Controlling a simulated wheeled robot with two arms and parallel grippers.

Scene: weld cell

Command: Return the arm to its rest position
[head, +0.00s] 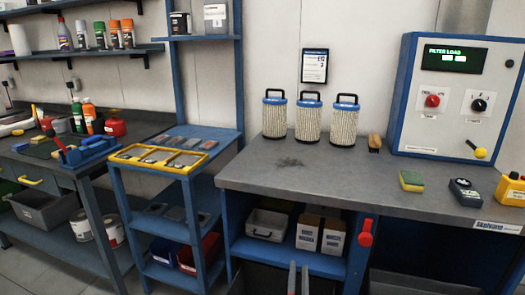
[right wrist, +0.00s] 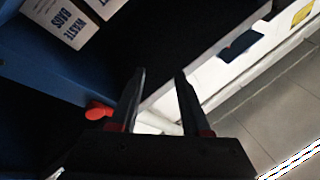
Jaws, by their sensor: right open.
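My right gripper (head: 298,279) shows at the bottom edge of the head view, in front of the bench's lower shelf. Only its two finger ends are visible there, pointing up. In the right wrist view my right gripper (right wrist: 159,75) has its two fingers apart with nothing between them. A red handle (right wrist: 98,111) shows beside the left finger in that view; I cannot tell how close it is. My left gripper is not in view.
The grey workbench (head: 340,180) holds several filter cartridges (head: 308,117), a sponge (head: 411,181) and a filter load panel (head: 452,97). Its red handle (head: 366,233) hangs at the front. White boxes (head: 307,232) stand on the lower shelf. A blue cart (head: 222,148) stands left.

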